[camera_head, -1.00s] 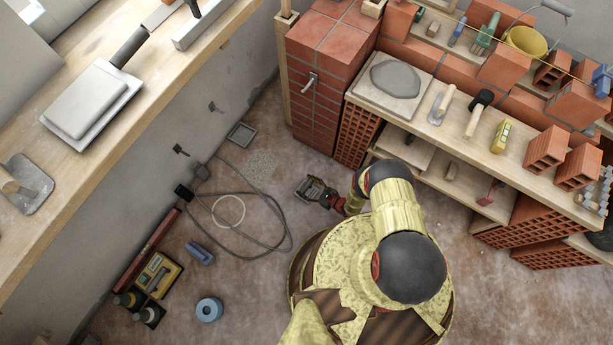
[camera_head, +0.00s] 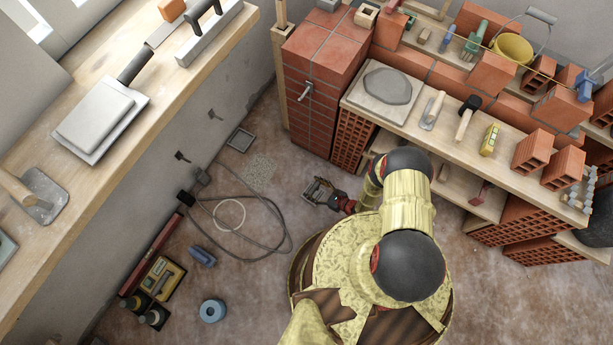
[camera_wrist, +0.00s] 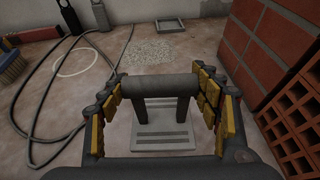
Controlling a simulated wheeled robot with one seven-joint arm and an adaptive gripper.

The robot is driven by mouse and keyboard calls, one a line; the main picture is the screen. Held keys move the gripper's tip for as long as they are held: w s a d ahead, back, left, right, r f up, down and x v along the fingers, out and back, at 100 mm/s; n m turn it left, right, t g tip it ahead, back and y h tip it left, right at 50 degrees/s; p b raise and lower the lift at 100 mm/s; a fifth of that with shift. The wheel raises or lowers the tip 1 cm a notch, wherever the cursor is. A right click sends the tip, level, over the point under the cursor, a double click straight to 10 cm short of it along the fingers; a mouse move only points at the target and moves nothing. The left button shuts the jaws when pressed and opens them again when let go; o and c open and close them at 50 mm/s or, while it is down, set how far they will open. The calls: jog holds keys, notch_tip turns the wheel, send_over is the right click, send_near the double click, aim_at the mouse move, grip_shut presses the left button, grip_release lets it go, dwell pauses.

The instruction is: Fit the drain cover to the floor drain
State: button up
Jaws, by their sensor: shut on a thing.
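The drain cover (camera_wrist: 163,138) is a light grey square plate with slots. Two dark posts join it to a dark round bar handle (camera_wrist: 160,84). My gripper (camera_wrist: 162,100) has its yellow-padded fingers on both sides of this handle and is shut on it. The gripper also shows in the head view (camera_head: 322,192), low over the floor. I cannot tell how far the plate is from the floor. The floor drain (camera_head: 240,139) is a grey square frame by the wall, up and left of my gripper; it also shows ahead in the wrist view (camera_wrist: 170,25).
A speckled gravel patch (camera_head: 261,172) lies between gripper and drain. A dark hose (camera_head: 286,225) and a pale ring (camera_head: 230,213) lie to the left. A brick pillar (camera_head: 312,110) and the loaded bench (camera_head: 440,130) stand on the right. Bottles and tools lie lower left.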

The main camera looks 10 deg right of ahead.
jog(key=p+v, duration=0.2)
jog(key=v, duration=0.7)
jog(key=shift+d+r, duration=0.25)
jog(key=shift+d, duration=0.25)
jog(key=shift+w, duration=0.15)
